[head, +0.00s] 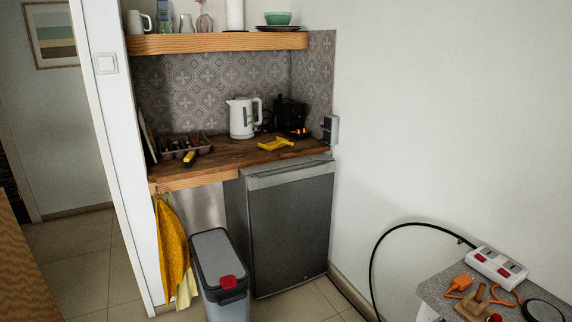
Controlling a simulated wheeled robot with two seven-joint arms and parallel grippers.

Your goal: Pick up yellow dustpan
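The yellow dustpan (275,144) lies on the wooden counter (225,158), near its front edge and right of the middle. It is small in the head view, so its fine shape is hard to make out. Nothing covers it. Neither of my grippers shows in this view.
A white kettle (242,118) and a black appliance (290,114) stand behind the dustpan. A divided tray (183,145) and a yellow-and-black item (190,157) are to its left. A shelf (215,42) hangs above; a fridge (290,225) and bin (220,270) stand below.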

